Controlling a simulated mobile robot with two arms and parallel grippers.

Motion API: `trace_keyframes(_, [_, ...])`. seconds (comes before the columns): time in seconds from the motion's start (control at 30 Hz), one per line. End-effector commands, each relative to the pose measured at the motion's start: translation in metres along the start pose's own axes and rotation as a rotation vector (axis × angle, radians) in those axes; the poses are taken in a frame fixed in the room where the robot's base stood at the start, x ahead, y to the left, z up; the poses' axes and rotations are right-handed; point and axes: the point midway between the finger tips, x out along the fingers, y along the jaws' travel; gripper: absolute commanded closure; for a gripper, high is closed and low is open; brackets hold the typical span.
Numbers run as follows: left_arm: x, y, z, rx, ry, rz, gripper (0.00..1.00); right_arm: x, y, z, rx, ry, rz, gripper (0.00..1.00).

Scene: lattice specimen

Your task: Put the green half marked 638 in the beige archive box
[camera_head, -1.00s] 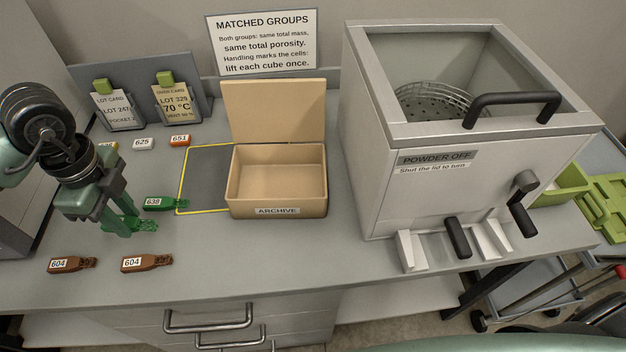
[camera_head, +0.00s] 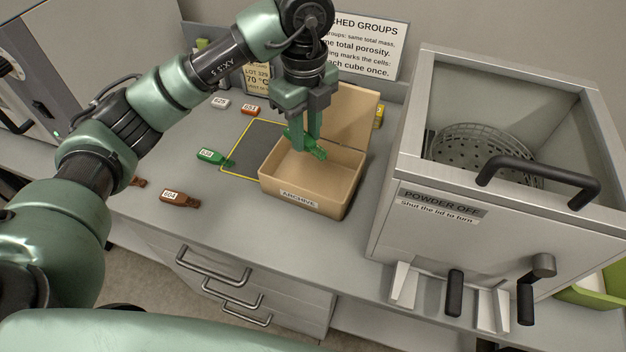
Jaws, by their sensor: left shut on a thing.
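My left gripper (camera_head: 306,138) is shut on a green half (camera_head: 317,152) and holds it over the open beige archive box (camera_head: 306,198). The box's label reads ARCHIVE, its lid stands up at the back, and its visible inside is empty. The number on the held half cannot be read. Another green half (camera_head: 211,155), whose label looks like 638, lies on the counter left of the box, by the yellow outline. My right gripper is not in view.
A brown half marked 604 (camera_head: 179,198) lies at the front left, with another brown piece (camera_head: 138,181) partly behind my arm. Tags 625 (camera_head: 220,103) and 651 (camera_head: 250,110) lie at the back. A large grey machine (camera_head: 490,150) labelled POWDER OFF stands right of the box.

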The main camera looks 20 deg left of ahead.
Motion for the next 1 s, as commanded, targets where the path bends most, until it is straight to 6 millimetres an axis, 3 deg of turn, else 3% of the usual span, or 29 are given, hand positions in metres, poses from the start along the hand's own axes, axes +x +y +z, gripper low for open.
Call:
trace_keyframes(0.1, [0.036, 0.001, -0.002, 0.001, 0.007, 0.005, 1.0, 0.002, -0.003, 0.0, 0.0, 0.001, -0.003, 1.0])
trace_keyframes(0.33, [0.087, 0.001, 0.0, -0.001, 0.001, 0.003, 1.0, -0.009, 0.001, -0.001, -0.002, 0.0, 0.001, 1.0])
trace_keyframes(0.8, [0.144, 0.001, 0.0, 0.0, 0.001, 0.002, 1.0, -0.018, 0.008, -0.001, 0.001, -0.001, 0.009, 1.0])
trace_keyframes(1.0, [0.151, 0.0, 0.0, 0.0, -0.001, -0.002, 1.0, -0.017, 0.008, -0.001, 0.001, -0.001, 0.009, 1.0])
